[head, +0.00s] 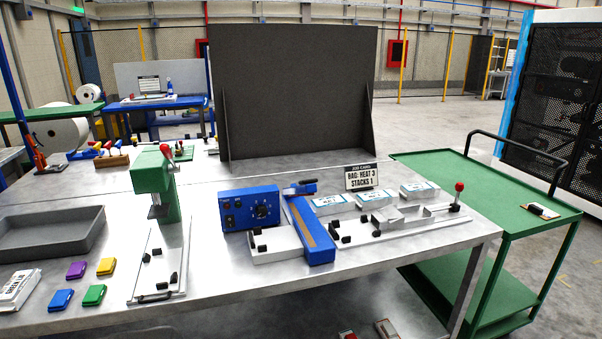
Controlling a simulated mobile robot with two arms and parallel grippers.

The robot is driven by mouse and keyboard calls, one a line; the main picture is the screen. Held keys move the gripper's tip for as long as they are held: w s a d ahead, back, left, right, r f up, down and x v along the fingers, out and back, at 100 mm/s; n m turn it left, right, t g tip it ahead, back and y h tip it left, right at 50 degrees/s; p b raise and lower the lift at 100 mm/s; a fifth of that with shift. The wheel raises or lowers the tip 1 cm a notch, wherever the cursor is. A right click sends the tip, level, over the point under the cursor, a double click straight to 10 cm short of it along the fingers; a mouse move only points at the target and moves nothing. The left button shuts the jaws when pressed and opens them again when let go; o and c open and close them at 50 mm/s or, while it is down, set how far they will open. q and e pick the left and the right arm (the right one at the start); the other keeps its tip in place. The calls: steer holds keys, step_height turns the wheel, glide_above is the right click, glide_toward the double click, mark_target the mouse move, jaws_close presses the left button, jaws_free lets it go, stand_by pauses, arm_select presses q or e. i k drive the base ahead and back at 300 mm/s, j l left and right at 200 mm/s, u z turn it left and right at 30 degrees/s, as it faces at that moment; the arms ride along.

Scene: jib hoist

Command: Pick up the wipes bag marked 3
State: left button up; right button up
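Several white and blue wipes bags lie in a row on the right part of the steel bench: a left one (330,204), a middle one (372,199) and a right one (419,191). Their markings are too small to read, so I cannot tell which is marked 3. Neither of my grippers shows in the head view.
A blue control box (250,209) and blue sealer bar (308,229) stand left of the bags. A metal fixture with a red-knobbed lever (458,196) lies in front. A green press (155,184) and grey tray (50,234) are left. A green cart (487,186) stands right.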

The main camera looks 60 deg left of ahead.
mark_target(413, 191)
steer(key=j+u, duration=0.1)
steer(key=u, duration=1.3)
steer(key=i, duration=0.6)
steer(key=i+l, duration=0.15)
steer(key=i, duration=0.4)
